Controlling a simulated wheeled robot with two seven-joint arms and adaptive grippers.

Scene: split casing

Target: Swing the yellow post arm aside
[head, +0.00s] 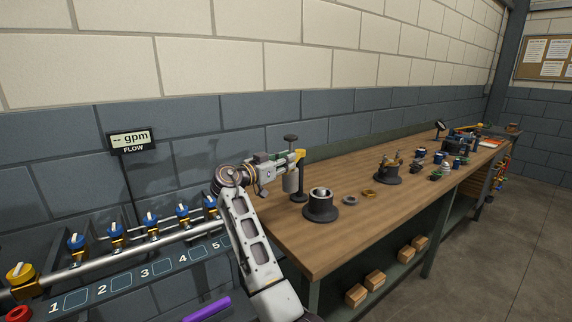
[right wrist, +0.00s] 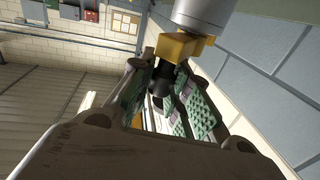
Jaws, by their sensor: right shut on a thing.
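In the right wrist view, the yellow block of the arm (right wrist: 180,47) sits under a large grey cylinder (right wrist: 203,14). A black piece below the block lies between the green-padded fingers of my right gripper (right wrist: 168,95), which is shut on it. My left gripper is not in view.
A dark cylindrical casing (head: 320,208) stands on the workbench (head: 310,245) close to the post. Rings (head: 369,193) and a second dark fixture (head: 387,176) lie further right. A pipe with blue valves (head: 150,238) runs at left. The brick wall stands behind.

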